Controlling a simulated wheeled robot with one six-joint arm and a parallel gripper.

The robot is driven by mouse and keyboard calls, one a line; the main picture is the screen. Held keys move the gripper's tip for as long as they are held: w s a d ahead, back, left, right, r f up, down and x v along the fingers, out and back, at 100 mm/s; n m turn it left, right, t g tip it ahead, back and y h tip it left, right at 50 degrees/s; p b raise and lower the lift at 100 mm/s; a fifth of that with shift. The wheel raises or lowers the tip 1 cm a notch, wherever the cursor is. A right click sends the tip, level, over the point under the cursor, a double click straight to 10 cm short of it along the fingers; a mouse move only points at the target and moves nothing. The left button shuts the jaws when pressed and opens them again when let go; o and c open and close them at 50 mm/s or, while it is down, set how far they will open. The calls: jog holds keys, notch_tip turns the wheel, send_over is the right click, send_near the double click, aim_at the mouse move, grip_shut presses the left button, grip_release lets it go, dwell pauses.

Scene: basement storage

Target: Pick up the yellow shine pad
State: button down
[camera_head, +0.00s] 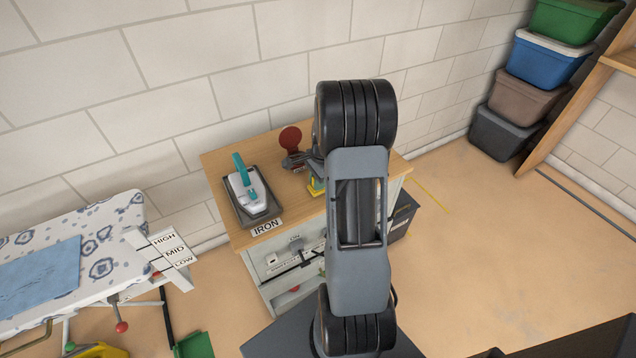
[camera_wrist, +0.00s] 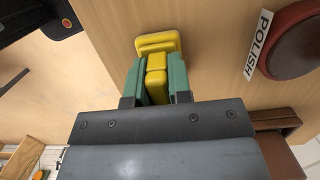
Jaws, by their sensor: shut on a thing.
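The yellow shine pad (camera_wrist: 158,43) is in the wrist view, with a wider flat end beyond the fingertips and a narrower block between them. My gripper (camera_wrist: 156,66) is shut on that narrower block, one green finger on each side. In the head view, a small yellow part of the pad (camera_head: 315,185) shows over the wooden cabinet top, beside my arm. My arm hides most of the gripper there. I cannot tell whether the pad touches the wood.
A dark red round item (camera_wrist: 300,42) lies by a POLISH label (camera_wrist: 258,44), right of the pad. An iron (camera_head: 250,190) stands on a dark tray on the cabinet top (camera_head: 222,160). An ironing board (camera_head: 105,235) is at left, stacked bins (camera_head: 545,62) at right.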

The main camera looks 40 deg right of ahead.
jog(key=shift+r, duration=0.55)
notch_tip(320, 180, up, 2)
jog(key=shift+s+r, duration=0.1)
jog(key=shift+r, duration=0.15)
jog(key=s+a+r, duration=0.9)
jog(key=s, duration=0.1)
jog(key=shift+s+a+r, duration=0.15)
jog(key=shift+s+r, duration=0.05)
